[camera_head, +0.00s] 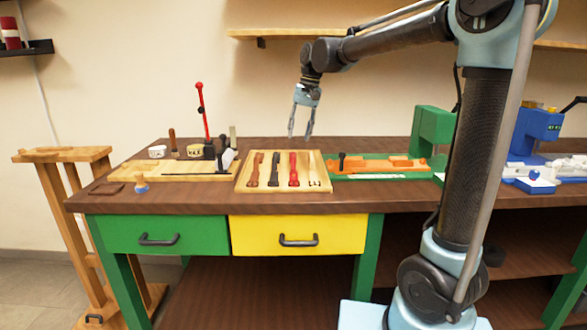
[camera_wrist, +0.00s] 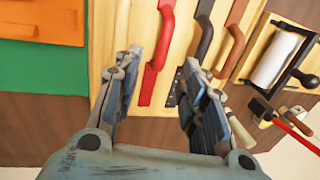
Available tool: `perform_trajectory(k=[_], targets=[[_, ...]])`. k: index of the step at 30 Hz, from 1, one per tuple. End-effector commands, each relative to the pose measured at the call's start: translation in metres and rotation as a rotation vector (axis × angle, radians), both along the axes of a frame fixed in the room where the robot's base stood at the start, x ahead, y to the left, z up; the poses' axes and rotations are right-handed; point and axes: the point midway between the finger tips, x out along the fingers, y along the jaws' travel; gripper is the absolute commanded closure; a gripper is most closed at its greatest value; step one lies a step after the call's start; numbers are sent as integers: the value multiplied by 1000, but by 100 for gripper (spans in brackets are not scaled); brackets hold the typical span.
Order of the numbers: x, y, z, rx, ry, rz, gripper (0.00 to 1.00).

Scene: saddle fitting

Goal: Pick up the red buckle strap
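The red buckle strap (camera_head: 293,170) lies in a slot of the light wooden tray (camera_head: 241,186) on the workbench, to the right of a black strap (camera_head: 274,168) and a brown strap (camera_head: 254,170). My gripper (camera_head: 301,136) hangs above the tray, pointing down, open and empty. In the wrist view the red strap (camera_wrist: 158,55) shows between the two spread fingers of my gripper (camera_wrist: 161,62), nearer the left one. The black strap (camera_wrist: 205,40) and brown strap (camera_wrist: 236,40) lie to its right there. The fingers appear apart from the strap.
A green fixture with orange parts (camera_head: 400,163) stands right of the tray. On the left are a wooden board (camera_head: 160,172), a red-handled upright lever (camera_head: 203,110) and small jars (camera_head: 157,152). A blue machine (camera_head: 535,130) stands far right. Air around the gripper is clear.

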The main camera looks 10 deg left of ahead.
Motion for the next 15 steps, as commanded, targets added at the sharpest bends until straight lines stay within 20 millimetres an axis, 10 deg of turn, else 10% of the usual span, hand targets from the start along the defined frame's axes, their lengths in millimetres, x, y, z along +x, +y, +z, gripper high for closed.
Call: perform_trajectory(k=[15], targets=[[-4, 10, -52, 0, 0, -1, 62]])
